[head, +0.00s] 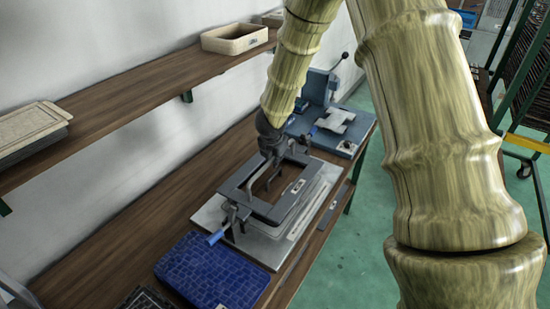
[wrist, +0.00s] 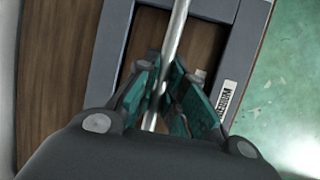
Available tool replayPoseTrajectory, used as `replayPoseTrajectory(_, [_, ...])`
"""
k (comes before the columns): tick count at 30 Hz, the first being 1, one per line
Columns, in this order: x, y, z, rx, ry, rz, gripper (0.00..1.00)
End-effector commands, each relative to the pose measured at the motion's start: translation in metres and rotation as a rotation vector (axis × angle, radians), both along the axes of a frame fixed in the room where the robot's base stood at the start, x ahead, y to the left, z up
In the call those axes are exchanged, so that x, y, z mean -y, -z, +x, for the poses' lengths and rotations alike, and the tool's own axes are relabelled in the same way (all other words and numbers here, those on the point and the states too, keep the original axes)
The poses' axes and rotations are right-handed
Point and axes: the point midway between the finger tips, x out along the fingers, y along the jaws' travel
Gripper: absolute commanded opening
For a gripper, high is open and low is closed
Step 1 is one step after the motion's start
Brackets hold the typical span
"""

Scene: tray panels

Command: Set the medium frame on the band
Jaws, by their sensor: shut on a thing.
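The medium frame (head: 238,189) is a dark grey rectangular frame with an open middle. It sits over a pale metal base plate (head: 212,216) on the wooden bench. Its label reads like "MEDIUM" in the wrist view, where the frame's grey side (wrist: 237,55) shows. A shiny metal bar (wrist: 178,25) crosses the opening. My gripper (head: 270,153) is at the frame's far part. In the wrist view my gripper (wrist: 165,112) has its teal fingers shut around the bar. I cannot tell the band apart under the frame, or whether the frame touches what is below.
A clamp with a blue handle (head: 216,237) stands at the frame's near left corner. A blue tiled panel (head: 212,270) lies in front. A blue press (head: 318,98) stands behind. A shelf (head: 150,88) with a beige tray (head: 235,40) runs along the wall at left.

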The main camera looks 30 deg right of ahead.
Motion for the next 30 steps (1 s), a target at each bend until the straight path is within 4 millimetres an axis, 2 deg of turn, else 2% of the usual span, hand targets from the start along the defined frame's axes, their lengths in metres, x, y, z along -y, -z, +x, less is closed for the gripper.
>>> replayPoseTrajectory(17, [0.0002,0.0084,0.0002,0.000,0.000,-0.001,0.00])
replayPoseTrajectory(18, [0.0001,0.0087,-0.0001,0.000,0.000,-0.001,0.13])
replayPoseTrajectory(21, [0.0001,0.0087,-0.0001,0.000,0.000,-0.001,0.31])
replayPoseTrajectory(30, [0.0001,0.0085,0.0000,0.000,0.000,0.000,0.33])
